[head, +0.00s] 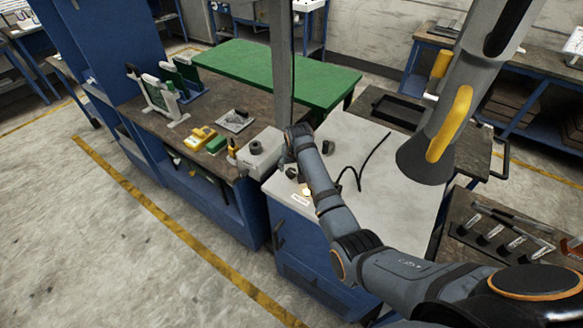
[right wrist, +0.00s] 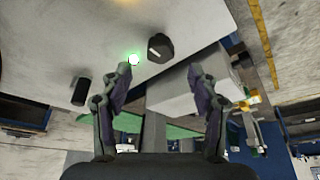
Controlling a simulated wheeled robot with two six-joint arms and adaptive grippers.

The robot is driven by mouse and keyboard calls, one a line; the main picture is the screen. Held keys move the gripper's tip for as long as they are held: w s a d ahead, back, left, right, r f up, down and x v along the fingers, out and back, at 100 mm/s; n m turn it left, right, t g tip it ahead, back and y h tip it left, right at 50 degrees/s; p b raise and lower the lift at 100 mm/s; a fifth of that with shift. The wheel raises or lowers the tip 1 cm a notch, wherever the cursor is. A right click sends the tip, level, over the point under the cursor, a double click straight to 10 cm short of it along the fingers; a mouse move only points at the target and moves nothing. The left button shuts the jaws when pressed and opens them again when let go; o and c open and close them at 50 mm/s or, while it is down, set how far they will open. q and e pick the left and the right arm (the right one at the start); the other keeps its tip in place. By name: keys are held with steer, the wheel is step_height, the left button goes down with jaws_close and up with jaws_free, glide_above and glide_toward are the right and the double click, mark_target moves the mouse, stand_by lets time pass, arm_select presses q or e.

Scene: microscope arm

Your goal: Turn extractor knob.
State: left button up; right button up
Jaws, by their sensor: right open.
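A black knob (right wrist: 160,47) stands on the pale top of a cabinet in the right wrist view, beside a small glowing green-white light (right wrist: 133,59). In the head view a dark knob (head: 291,172) shows just left of my right forearm, with the light (head: 307,191) below it. My right gripper (right wrist: 160,73) is open and empty. Its fingers are spread, and the knob appears beyond the gap between their tips, apart from them. In the head view the right gripper (head: 288,157) is mostly hidden by its own wrist. My left gripper is not in view.
A grey box (head: 262,152) stands left of the knob. A black cable (head: 362,165) lies on the cabinet top (head: 400,190). A grey extractor hood with a yellow handle (head: 450,125) hangs at the right. A vertical post (head: 281,65) rises behind my wrist.

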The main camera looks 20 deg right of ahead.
mark_target(291, 171)
steer(key=x, duration=0.5)
steer(key=shift+w+f+p, duration=0.15)
steer(key=shift+w+p, duration=0.15)
steer(key=shift+w, duration=0.05)
steer(key=shift+f, duration=0.1)
steer(key=shift+s, duration=0.1)
steer(key=shift+f, duration=0.1)
steer(key=shift+c, duration=0.7)
steer(key=c, duration=0.4)
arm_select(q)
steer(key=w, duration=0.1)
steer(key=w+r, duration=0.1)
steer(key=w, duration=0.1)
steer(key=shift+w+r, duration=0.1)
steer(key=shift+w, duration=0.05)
arm_select(e)
steer(key=c, duration=0.6)
